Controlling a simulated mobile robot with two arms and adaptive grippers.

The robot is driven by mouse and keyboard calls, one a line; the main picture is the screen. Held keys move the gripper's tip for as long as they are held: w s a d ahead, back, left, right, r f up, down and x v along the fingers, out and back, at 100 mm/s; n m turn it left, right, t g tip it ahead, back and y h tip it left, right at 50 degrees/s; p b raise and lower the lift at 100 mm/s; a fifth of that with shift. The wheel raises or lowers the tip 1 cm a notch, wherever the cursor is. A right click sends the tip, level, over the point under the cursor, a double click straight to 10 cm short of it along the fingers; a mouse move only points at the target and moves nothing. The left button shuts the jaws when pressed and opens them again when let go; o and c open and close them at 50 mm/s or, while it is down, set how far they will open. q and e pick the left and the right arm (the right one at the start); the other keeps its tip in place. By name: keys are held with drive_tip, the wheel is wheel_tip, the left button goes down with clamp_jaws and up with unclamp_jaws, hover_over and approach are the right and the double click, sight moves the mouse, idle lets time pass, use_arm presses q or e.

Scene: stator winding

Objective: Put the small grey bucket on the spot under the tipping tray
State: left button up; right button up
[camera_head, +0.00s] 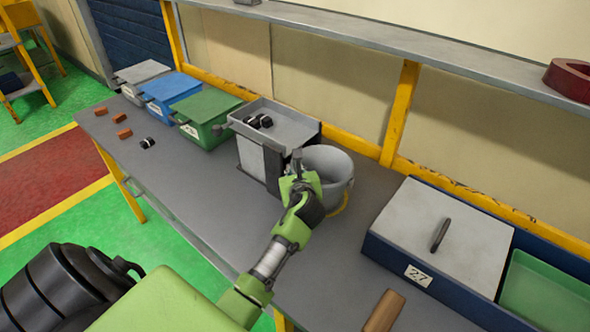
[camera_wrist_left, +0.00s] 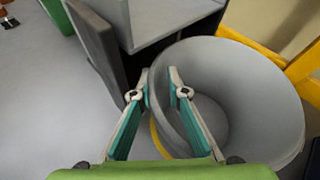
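The small grey bucket (camera_head: 335,166) stands upright on the bench, right beside the tipping tray's stand. Its yellow handle (camera_head: 341,206) hangs at the front. The grey tipping tray (camera_head: 290,126) holds a few black parts above the stand. My left gripper (camera_head: 297,162) is at the bucket's left rim. In the left wrist view, the left gripper's (camera_wrist_left: 160,80) fingertips are apart, with the near wall of the bucket (camera_wrist_left: 262,85) between them. I cannot see firm contact on both sides. The spot under the tray is hidden from view. My right gripper is not in view.
Green (camera_head: 206,106), blue (camera_head: 168,88) and grey (camera_head: 142,71) bins stand left of the tray. Orange blocks (camera_head: 124,133) lie at the bench's left end. A navy box with a grey lid (camera_head: 440,225) stands right of the bucket. A brown bar (camera_head: 384,311) lies near the front.

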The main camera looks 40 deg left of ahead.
use_arm(q)
drive_tip(key=shift+r, duration=0.15)
drive_tip(key=b+v, duration=0.1)
drive_tip(key=v, duration=1.1)
